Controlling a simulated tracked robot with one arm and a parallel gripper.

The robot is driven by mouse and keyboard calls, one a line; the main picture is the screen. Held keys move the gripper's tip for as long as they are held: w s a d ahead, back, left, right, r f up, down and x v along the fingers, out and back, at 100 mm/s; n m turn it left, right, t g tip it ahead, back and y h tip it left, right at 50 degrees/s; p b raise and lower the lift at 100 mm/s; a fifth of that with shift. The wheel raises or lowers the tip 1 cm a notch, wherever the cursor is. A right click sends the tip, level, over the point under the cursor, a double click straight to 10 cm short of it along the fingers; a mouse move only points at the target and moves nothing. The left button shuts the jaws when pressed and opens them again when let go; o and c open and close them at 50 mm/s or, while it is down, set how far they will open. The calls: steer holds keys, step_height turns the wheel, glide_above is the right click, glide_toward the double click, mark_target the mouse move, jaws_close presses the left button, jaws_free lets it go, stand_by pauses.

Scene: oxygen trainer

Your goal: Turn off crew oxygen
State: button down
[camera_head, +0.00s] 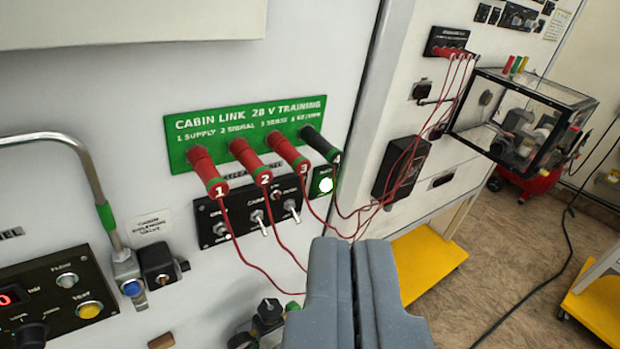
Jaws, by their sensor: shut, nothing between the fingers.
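My gripper (353,250) is at the bottom centre, its two grey fingers shut together with nothing between them. It is to the lower right of a black switch panel (241,232) on the white wall and does not appear to touch it. The panel carries several small toggle switches, including a left one (221,230), a middle one (260,220) and a right one (292,209). Their labels are too blurred to read surely, so I cannot tell which is crew oxygen. Red leads partly cross the panel. A lit green-white indicator (326,185) is at its right.
Above the panel, a green "CABIN LINK 28 V TRAINING" plate (248,117) holds red plugs and one black plug with hanging leads. A pipe (105,180) and gauge panel (60,300) are at left. A black box (402,168) is at right. Valve fittings (268,315) are below.

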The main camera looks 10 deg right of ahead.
steer(key=w+d+n+t+y+p, duration=0.1)
steer(key=w+d+n+p, duration=0.15)
steer(key=w+p, duration=0.2)
steer(key=w+d+r+n+y+p, duration=0.1)
steer(key=w+n+p, duration=0.2)
steer(key=w+p, duration=0.15)
steer(key=w+d+n+t+y+p, duration=0.1)
steer(key=w+n+p, duration=0.2)
steer(key=w, duration=0.2)
steer(key=s+a+f+n+g+y+p, duration=0.2)
steer(key=a+f+n+g+y+p, duration=0.1)
steer(key=f+y+p, duration=0.2)
steer(key=s+a+f+n+g+y+p, duration=0.2)
steer(key=a+f+n+g+y+p, duration=0.1)
steer(key=f+y+p, duration=0.2)
step_height(320, 180, down, 2)
steer(key=shift+s+f+y+p, duration=0.2)
steer(key=shift+s+y+p, duration=0.1)
steer(key=shift+s+p, duration=0.15)
steer(key=shift+w+a, duration=0.1)
steer(key=shift+a, duration=0.05)
